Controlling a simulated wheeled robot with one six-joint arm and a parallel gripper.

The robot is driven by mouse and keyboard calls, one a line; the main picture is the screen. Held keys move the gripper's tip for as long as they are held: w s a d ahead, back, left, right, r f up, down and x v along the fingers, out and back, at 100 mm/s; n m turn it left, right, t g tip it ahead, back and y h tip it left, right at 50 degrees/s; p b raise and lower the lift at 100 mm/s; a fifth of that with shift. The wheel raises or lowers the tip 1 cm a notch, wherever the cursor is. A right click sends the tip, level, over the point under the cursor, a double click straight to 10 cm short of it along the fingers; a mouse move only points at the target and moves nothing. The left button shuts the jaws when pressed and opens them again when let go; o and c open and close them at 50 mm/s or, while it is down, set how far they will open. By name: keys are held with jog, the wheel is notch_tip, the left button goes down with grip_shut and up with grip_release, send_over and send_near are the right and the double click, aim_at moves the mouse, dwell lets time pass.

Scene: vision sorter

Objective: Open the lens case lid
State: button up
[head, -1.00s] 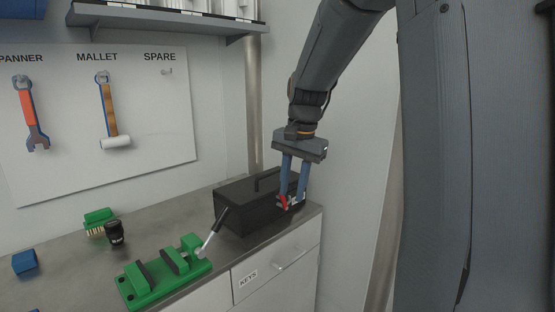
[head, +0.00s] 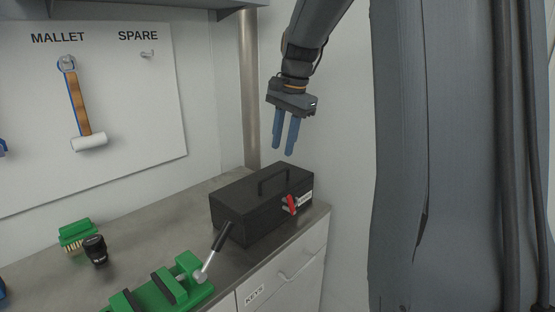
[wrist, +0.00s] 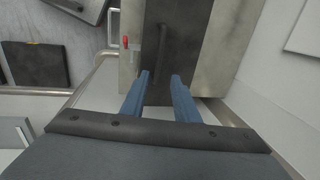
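The lens case is a black box (head: 245,212) with a handle (head: 274,181) on its lid, standing at the right end of the counter in the head view. Its lid looks shut. A red latch (head: 290,204) sits on its front beside a small white label. In the wrist view the case (wrist: 170,25) lies ahead of my fingers, with the red latch (wrist: 125,42) to the left. My gripper (head: 283,152) is open and empty, above and behind the case in the head view. Its fingers also show apart in the wrist view (wrist: 159,75).
A green vise (head: 165,290) with a grey-and-black lever stands left of the case. A green brush (head: 77,234) and a black cylinder (head: 95,250) sit farther left. A mallet (head: 80,105) hangs on the wall board. A metal post (head: 250,90) rises behind the counter.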

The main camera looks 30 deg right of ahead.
aim_at(281, 172)
jog(key=f, duration=0.2)
jog(key=f+p, duration=0.1)
jog(key=f, duration=0.1)
jog(key=w+f, duration=0.1)
jog(key=f, duration=0.1)
jog(key=shift+f, duration=0.4)
jog(key=shift+c, duration=0.3)
grip_shut()
